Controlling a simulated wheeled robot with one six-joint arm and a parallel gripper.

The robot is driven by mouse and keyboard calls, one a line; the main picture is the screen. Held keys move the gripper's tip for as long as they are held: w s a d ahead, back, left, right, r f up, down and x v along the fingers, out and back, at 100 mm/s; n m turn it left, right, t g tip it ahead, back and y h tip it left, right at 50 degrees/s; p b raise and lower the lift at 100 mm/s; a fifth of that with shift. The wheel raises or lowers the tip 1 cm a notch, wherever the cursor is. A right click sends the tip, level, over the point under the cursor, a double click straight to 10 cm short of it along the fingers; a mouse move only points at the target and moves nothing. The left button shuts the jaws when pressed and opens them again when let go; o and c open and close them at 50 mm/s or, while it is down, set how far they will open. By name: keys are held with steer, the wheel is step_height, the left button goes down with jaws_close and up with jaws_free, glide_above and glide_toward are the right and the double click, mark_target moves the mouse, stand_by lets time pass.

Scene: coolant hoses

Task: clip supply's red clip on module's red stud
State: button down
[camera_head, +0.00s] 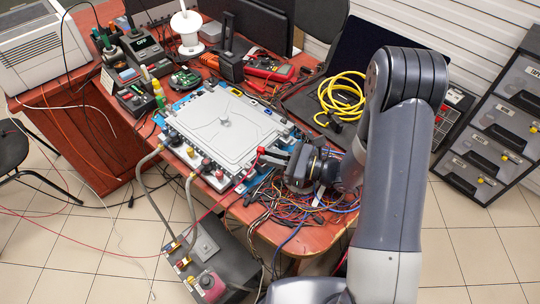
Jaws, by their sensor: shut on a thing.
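The module (226,118) is a flat grey metal box on a blue mat on the red-brown workbench. My gripper (270,156) is at the module's near right corner, shut on the red clip (261,151). The clip is apart from the dark red stud, to its right. A red cable (213,209) runs from the clip's area down to the supply (238,262), a dark box at the bench's front. The jaw contact is too small to see clearly.
Loose coloured wires (290,205) lie under my gripper along the bench edge. Two grey hoses (190,205) rise from the supply's side to the module's near edge. A yellow cable coil (342,93) and a multimeter (268,68) lie farther back.

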steer(key=shift+f, duration=0.1)
steer(key=c, duration=1)
jaws_free()
steer(key=shift+c, duration=0.2)
steer(key=shift+d, duration=0.1)
steer(key=s+d+r+p, duration=0.1)
steer(key=d+r, duration=0.2)
steer(key=d, duration=0.2)
steer(key=shift+s+d+p, duration=0.2)
steer(key=shift+d+p, duration=0.15)
